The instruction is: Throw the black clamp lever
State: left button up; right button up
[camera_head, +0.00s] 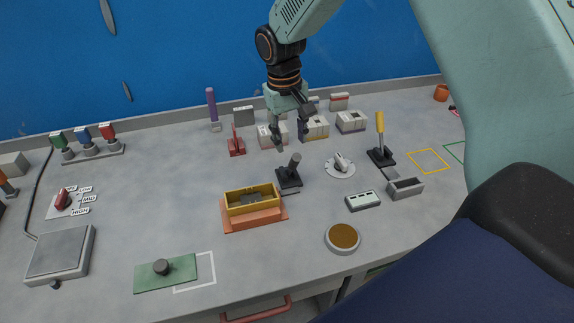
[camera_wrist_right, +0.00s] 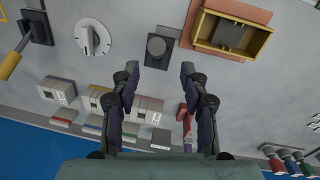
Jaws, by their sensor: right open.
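The black clamp lever (camera_head: 290,174) stands on the bench near the middle in the head view. It has a dark base and a short handle that rises and leans slightly right. In the right wrist view the lever (camera_wrist_right: 157,47) is seen from above, its round handle end over its base, just beyond the fingertips. My right gripper (camera_head: 293,131) is open and empty, above and behind the lever. In the wrist view its two fingers (camera_wrist_right: 160,69) are apart, with the lever ahead between their lines and no visible contact. My left gripper is not in view.
A yellow box (camera_head: 235,210) on an orange block stands in front left of the lever. A white dial (camera_head: 340,168) and a yellow-handled lever (camera_head: 380,135) stand to the right. A red toggle (camera_head: 236,145) and several pale boxes (camera_head: 351,122) stand behind.

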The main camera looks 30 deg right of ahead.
aim_at(294, 169)
jog(key=shift+d+f, duration=0.35)
jog(key=shift+f, duration=0.2)
jog(key=f, duration=0.5)
jog(key=shift+s+d+f, duration=0.1)
jog(key=shift+s+f, duration=0.1)
jog(key=shift+f, duration=0.5)
jog(key=shift+d+f, duration=0.2)
jog(key=shift+d, duration=0.05)
jog(key=shift+a, duration=0.2)
jog(key=c, duration=0.3)
grip_shut()
jog(key=shift+d, duration=0.1)
